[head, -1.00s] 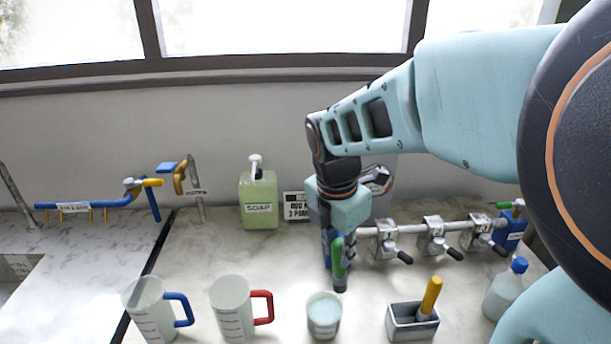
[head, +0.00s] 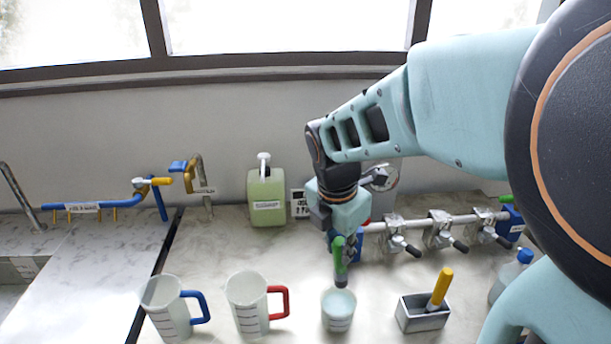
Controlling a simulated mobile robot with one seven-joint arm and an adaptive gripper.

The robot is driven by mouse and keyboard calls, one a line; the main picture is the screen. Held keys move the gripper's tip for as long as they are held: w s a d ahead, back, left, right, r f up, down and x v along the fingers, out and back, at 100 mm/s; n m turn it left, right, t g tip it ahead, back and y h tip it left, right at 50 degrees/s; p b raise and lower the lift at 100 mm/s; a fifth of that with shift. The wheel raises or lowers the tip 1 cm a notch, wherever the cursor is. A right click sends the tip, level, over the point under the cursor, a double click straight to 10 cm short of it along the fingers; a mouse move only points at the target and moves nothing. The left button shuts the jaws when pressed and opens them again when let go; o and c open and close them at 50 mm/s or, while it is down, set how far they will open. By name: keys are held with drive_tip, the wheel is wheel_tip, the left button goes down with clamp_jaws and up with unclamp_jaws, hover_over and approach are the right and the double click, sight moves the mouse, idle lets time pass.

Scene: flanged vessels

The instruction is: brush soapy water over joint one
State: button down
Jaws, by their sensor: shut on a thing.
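My gripper (head: 342,240) points down and is shut on a green-handled brush (head: 340,256), whose dark tip hangs down. The tip is just above or at the far rim of a small cup of pale bluish liquid (head: 338,312); I cannot tell if it touches. Behind and to the right of the gripper runs a grey pipe (head: 421,222) with clamped joints: one nearest the gripper (head: 397,236), a middle one (head: 440,231) and a far right one (head: 485,225). I cannot read which is joint one. The gripper hides the pipe's left end.
A green soap jug (head: 266,198) stands by the wall. A blue-handled pitcher (head: 168,308) and a red-handled pitcher (head: 247,304) stand left of the cup. A metal tray (head: 424,318) with a yellow-handled tool (head: 440,288) and a blue-capped bottle (head: 508,276) stand right.

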drive_tip(key=s+a+b+x, duration=0.1)
drive_tip(key=s+b+x, duration=0.1)
drive_tip(key=b+x, duration=0.4)
drive_tip(key=shift+a+b+x, duration=0.2)
drive_tip(key=shift+b+x, duration=0.1)
drive_tip(key=shift+x, duration=1.4)
drive_tip(key=shift+d, duration=0.15)
drive_tip(key=p+v, duration=0.2)
drive_tip(key=w+p+v, duration=0.1)
drive_tip(key=p+v, duration=0.3)
drive_tip(key=shift+w+d+r, duration=0.15)
drive_tip(key=shift+d+r, duration=0.2)
drive_tip(key=p+v, duration=0.3)
drive_tip(key=v, duration=0.1)
drive_tip(key=shift+w+d+r, duration=0.1)
drive_tip(key=shift+w+d, duration=0.15)
drive_tip(key=shift+w, duration=0.15)
idle(0.5)
